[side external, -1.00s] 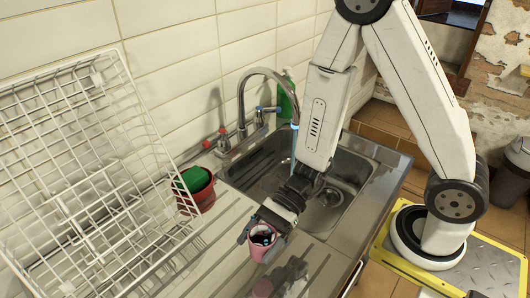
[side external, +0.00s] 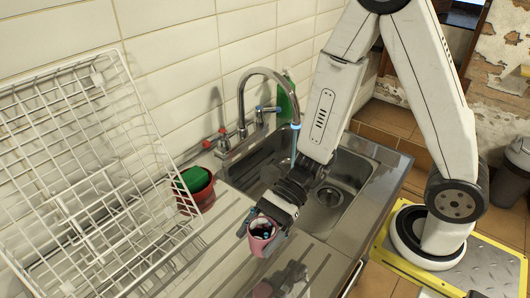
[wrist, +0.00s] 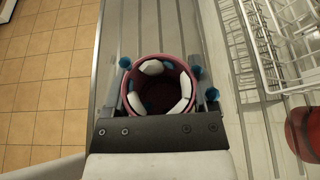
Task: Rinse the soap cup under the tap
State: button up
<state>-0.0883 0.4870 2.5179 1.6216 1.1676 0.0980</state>
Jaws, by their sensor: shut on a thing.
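A pink cup (side external: 262,238) is held in my gripper (side external: 264,222) above the ribbed drainboard, just left of the sink basin. In the wrist view the cup (wrist: 161,64) is seen from above with its dark inside showing. White and blue pieces show around its inner rim; I cannot tell whether they are soap or finger parts. The gripper (wrist: 160,90) is shut on the cup. The curved metal tap (side external: 268,72) stands behind the sink (side external: 349,168). A blue stream runs down from its spout into the basin, apart from the cup.
A white wire rack (side external: 75,150) stands at the left; it also shows in the wrist view (wrist: 270,40). A red pot (side external: 203,196) with a green thing (side external: 193,180) in it stands by the wall. A green bottle (side external: 287,100) stands behind the tap. The drainboard (side external: 205,240) has free room.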

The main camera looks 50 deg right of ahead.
jog(key=w+d+f+m+t+y, duration=0.1)
jog(key=w+d+m+t, duration=0.15)
jog(key=d, duration=0.95)
jog(key=w+d+f+m+t+y, duration=0.15)
jog(key=w+d+t, duration=0.25)
jog(key=d, duration=0.8)
jog(key=s+d+f+m+t, duration=0.1)
jog(key=s+d+t, duration=0.2)
jog(key=d, duration=0.7)
jog(key=shift+s+d+m, duration=0.15)
jog(key=shift+s+m, duration=0.15)
jog(key=shift+s, duration=0.35)
jog(key=shift+w+f+y, duration=0.15)
jog(key=shift+f+y, duration=0.1)
jog(key=w+f, duration=0.4)
jog(key=w, duration=0.8)
jog(key=shift+w+f, duration=0.35)
jog(key=shift+w, duration=0.05)
